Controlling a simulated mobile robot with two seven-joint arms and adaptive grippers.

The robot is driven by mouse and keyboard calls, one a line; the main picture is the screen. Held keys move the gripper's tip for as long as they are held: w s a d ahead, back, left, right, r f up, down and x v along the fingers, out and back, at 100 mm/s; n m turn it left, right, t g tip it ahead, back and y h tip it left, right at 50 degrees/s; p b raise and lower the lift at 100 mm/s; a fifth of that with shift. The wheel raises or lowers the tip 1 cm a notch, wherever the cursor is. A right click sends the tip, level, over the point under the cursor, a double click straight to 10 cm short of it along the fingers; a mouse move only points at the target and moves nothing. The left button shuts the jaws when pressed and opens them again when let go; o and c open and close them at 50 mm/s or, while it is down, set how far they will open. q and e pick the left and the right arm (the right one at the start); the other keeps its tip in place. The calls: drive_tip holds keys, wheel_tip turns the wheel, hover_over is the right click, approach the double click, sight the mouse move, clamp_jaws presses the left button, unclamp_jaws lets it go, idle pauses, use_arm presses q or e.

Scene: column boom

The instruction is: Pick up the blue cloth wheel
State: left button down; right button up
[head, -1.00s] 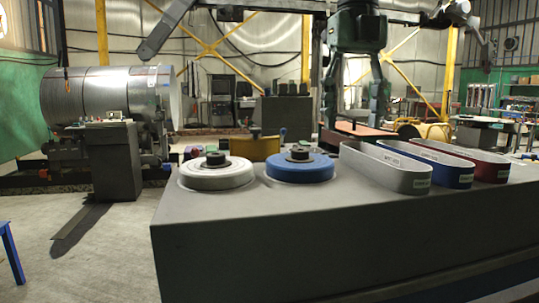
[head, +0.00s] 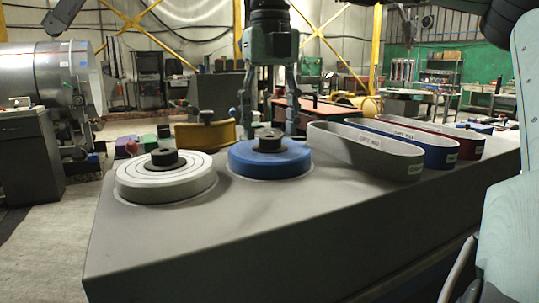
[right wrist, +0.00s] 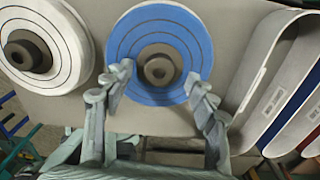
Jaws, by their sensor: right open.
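The blue cloth wheel (head: 270,159) lies flat on the grey bench top, with a dark hub at its centre. In the right wrist view the wheel (right wrist: 152,93) shows dark rings on its blue face. My right gripper (head: 268,125) points down with its fingers apart and empty, at the far side of the wheel. In the right wrist view the fingers of the gripper (right wrist: 158,76) overlap the wheel's near part, one on each side of the hub. I cannot tell whether they touch it. My left gripper is out of view.
A white wheel (head: 166,178) lies left of the blue one. The grey bench front (head: 230,240) is bare.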

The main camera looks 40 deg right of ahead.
drive_tip(key=shift+f, duration=0.65)
clamp_jaws()
